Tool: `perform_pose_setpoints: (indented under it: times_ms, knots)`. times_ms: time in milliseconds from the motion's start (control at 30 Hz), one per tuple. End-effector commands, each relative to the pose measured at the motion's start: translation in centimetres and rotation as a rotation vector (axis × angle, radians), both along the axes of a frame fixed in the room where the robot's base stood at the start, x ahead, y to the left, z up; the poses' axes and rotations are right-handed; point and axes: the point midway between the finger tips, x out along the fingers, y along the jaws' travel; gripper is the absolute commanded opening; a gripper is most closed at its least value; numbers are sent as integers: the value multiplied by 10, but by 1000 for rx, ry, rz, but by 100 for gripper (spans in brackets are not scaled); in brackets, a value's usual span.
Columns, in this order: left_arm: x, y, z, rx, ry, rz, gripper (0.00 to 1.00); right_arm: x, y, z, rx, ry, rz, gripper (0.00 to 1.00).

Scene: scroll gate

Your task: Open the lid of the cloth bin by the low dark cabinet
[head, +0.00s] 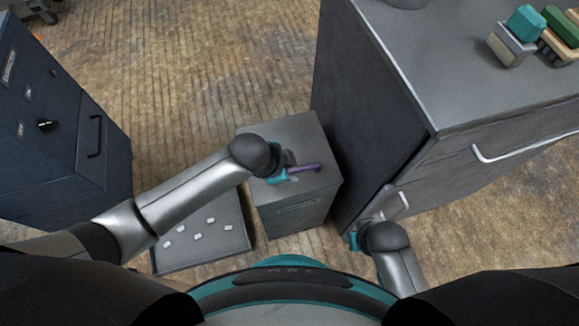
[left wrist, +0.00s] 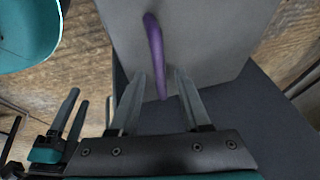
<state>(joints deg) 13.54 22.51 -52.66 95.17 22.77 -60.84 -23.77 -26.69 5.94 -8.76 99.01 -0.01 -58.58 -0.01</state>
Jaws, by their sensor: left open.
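The cloth bin (head: 288,220) is a grey box with a label on its front, and its flat lid (head: 302,135) is shut. A purple bar handle (head: 306,168) lies across the lid; it also shows in the left wrist view (left wrist: 153,40). My left gripper (head: 284,176) is over the lid at the handle. In the left wrist view its open fingers (left wrist: 157,82) stand on either side of the handle's near end, not closed on it. My right gripper (head: 355,238) is low, right of the bin; in the left wrist view its fingers (left wrist: 70,110) are apart and empty.
A tall grey cabinet (head: 455,170) with bar handles stands close on the bin's right. A dark blue cabinet (head: 50,130) with a knob is at left. A dark tray (head: 222,258) with several pale pieces lies left of the bin.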

Motion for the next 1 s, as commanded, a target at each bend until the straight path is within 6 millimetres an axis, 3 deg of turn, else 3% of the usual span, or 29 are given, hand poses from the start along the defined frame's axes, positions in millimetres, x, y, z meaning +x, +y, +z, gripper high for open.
perform_pose_setpoints:
  times_ms: [67, 433, 1000]
  knots:
    - [0, 0, 0, 0, 0, 0, 42, 0, 0, 0, 0, 0, 0, 50]
    - [0, 0, 0, 0, 0, 0, 0, 0, 0, 0, 0, -1, 0, 50]
    - [0, 1, 0, 1, 1, 1, 0, 0, 0, 0, 0, 0, 0, 50]
